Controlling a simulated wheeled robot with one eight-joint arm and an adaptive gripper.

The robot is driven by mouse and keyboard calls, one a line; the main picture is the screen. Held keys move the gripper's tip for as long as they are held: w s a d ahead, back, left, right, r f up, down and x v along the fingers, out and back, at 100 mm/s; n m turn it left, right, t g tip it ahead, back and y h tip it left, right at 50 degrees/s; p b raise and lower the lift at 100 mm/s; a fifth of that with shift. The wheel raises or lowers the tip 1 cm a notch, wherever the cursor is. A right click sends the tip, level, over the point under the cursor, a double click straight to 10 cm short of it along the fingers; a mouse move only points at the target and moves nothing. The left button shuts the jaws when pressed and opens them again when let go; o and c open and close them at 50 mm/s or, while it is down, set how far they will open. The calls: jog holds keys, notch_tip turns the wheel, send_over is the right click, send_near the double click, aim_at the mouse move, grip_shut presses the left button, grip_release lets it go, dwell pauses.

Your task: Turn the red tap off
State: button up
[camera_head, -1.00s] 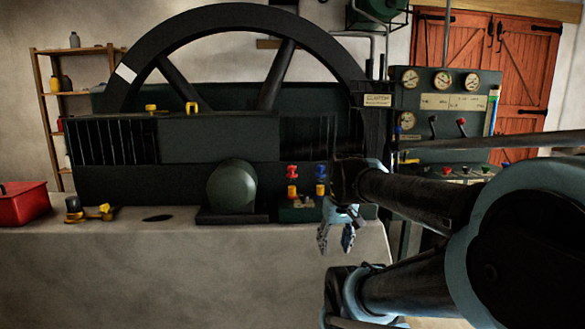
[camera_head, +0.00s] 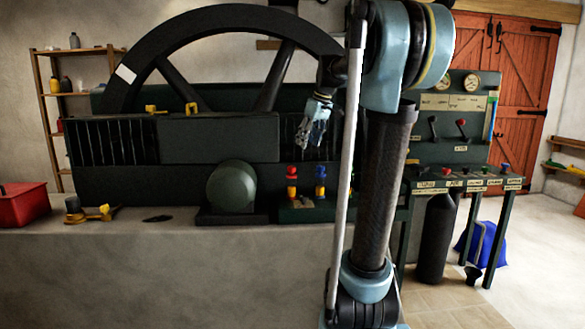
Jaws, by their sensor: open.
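A red tap (camera_head: 291,172) with a yellow part beneath it stands on a low dark green box (camera_head: 296,213) on the engine's stone plinth. A blue tap (camera_head: 320,172) stands just to its right on the same box. My gripper (camera_head: 309,140) hangs above these two taps, fingers pointing down, apart from both. It is open and nothing shows between its fingers. The exact finger gap is small and hard to make out. My arm hides part of the engine and panel to the right.
The dark engine with its large flywheel (camera_head: 228,18) stands behind the taps. A rounded green housing (camera_head: 232,187) is to their left. A control bench with several coloured knobs (camera_head: 466,184) stands at right. A red toolbox (camera_head: 22,205) sits far left. Floor at right is partly clear.

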jog(key=n, duration=0.1)
send_near(292, 167)
jog(key=shift+y, duration=0.3)
jog(key=x, duration=0.8)
jog(key=shift+w+d+f, duration=0.15)
jog(key=shift+w+f, duration=0.15)
jog(key=shift+f, duration=0.1)
jog(key=c, duration=1)
